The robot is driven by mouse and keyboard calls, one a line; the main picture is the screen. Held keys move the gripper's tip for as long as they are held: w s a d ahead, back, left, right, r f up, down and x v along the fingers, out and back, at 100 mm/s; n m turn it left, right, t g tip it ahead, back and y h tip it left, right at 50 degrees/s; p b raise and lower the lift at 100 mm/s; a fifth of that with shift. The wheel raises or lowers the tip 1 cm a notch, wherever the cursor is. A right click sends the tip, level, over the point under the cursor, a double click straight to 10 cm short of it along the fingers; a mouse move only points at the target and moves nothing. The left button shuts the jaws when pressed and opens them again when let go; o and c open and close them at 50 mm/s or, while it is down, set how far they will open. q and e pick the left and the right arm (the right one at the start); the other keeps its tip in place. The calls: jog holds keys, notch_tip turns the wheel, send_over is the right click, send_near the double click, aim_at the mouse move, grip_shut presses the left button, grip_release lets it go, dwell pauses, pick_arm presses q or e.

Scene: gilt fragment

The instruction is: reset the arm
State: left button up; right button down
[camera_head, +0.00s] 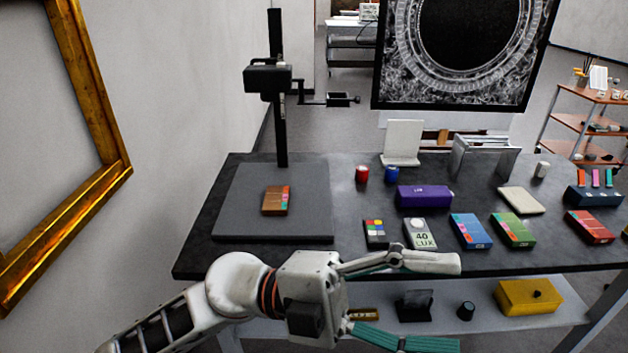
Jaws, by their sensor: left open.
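My left arm comes in from the lower left, and my left gripper (452,303) is in front of the table's front edge. Its two fingers are spread wide apart, pointing right, with nothing held between them. The upper finger overlaps the table edge in the picture, below the light meter reading 40 LUX (419,237). My right arm and gripper are not in view. A small brown block with coloured patches (270,202) lies on the grey baseboard (230,225) of the camera stand, apart from my gripper.
The dark table (345,208) holds several coloured boxes, including a purple box (424,196), and a colour chart (376,238). The camera stand (276,120) rises at the back left. A lower shelf (570,308) carries a yellow box (527,298). A gold frame (95,90) hangs at left.

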pick_arm(q)
jog(key=w+a+f+n+t+h, duration=0.15)
jog(key=w+a+n+t, duration=0.25)
jog(key=w+n+t, duration=0.4)
jog(key=w+a+f+n+t+y, duration=0.1)
jog(key=w+a+f+n+t, duration=0.25)
jog(key=w+n+t, duration=0.4)
jog(key=w+a+f+n+t+y, duration=0.4)
jog(key=a+f+n+t+y, duration=0.5)
jog(key=f, duration=0.5)
jog(key=s+a+f+n+g+y, duration=0.2)
jog(key=s+a+f, duration=0.3)
jog(key=f, duration=0.4)
jog(key=s+a+f+n+g+y, duration=0.3)
jog(key=s+a+f, duration=0.2)
jog(key=f, duration=0.5)
jog(key=s+a+f+n+g+y, duration=0.2)
jog(key=s+a+f, duration=0.3)
jog(key=f, duration=0.5)
jog(key=shift+a+f+y, duration=0.25)
jog(key=shift+a+y, duration=0.45)
jog(key=shift+y, duration=0.15)
